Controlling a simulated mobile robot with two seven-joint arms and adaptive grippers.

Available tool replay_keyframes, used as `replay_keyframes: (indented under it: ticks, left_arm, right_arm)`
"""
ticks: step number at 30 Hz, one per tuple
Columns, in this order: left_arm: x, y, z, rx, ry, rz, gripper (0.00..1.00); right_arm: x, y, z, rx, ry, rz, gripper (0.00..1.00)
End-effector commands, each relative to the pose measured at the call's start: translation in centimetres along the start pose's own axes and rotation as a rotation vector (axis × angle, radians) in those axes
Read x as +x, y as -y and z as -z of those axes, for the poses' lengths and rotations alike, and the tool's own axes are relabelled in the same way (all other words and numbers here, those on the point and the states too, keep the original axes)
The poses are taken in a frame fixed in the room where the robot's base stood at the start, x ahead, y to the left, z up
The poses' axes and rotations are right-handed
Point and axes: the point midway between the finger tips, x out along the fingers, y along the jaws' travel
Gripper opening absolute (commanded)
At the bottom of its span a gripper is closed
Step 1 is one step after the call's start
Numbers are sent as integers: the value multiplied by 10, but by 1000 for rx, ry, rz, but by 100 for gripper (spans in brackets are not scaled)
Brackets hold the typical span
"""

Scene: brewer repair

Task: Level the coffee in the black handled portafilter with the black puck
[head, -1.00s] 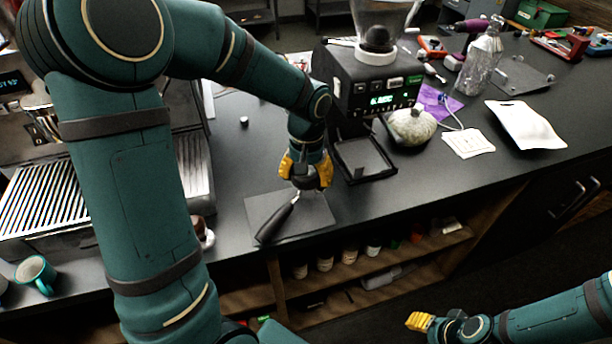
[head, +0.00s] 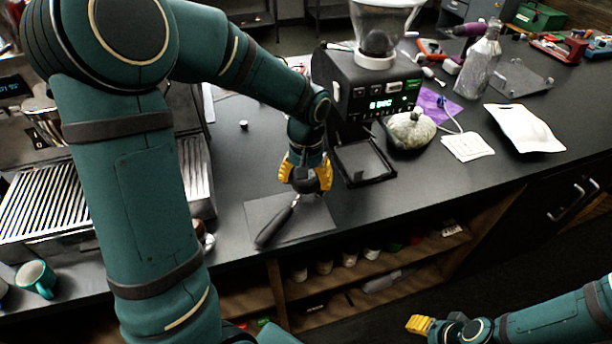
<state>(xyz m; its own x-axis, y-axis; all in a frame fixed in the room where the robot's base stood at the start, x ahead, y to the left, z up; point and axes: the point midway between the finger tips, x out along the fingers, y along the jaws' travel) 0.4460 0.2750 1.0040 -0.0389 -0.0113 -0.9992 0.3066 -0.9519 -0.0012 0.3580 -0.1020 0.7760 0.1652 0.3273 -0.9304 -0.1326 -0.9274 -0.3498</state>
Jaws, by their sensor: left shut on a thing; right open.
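The black handled portafilter (head: 274,225) lies on a dark mat (head: 318,217) near the counter's front edge, its handle pointing to the lower left. My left gripper (head: 305,180), with yellow fingers, points down over the portafilter's basket end. It is shut on the black puck (head: 307,182), a dark round thing between its fingers. The puck sits at or just above the basket; I cannot tell if it touches the coffee. The coffee is hidden. My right gripper (head: 419,324) is open and empty at the lower right, away from the counter.
A coffee grinder (head: 375,95) stands just behind the mat. The espresso machine (head: 180,150) is at the left, with a teal cup (head: 36,278) in front. A pale green gourd-like thing (head: 411,130), paper squares (head: 467,147) and a white bag (head: 523,127) lie to the right.

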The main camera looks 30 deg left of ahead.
Motion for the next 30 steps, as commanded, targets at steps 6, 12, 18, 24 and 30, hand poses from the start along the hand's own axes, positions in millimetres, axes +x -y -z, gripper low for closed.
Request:
replay_keyframes:
  ticks: [6, 12, 18, 24, 30]
  left_arm:
    - [-1, 0, 0, 140, -1, 5, 25]
    - [-1, 0, 0, 269, 0, 10, 25]
    - [-1, 1, 0, 399, -1, 16, 25]
    - [-1, 1, 0, 526, 0, 20, 25]
    - [-1, 2, 0, 647, 0, 26, 25]
  right_arm:
    - [-6, 2, 1, 0, 0, 0, 47]
    - [-10, 4, 1, 0, 0, 0, 47]
    - [-15, 6, 2, 0, 0, 0, 47]
    - [-20, 7, 2, 0, 0, 0, 47]
    - [-24, 9, 3, 0, 0, 0, 47]
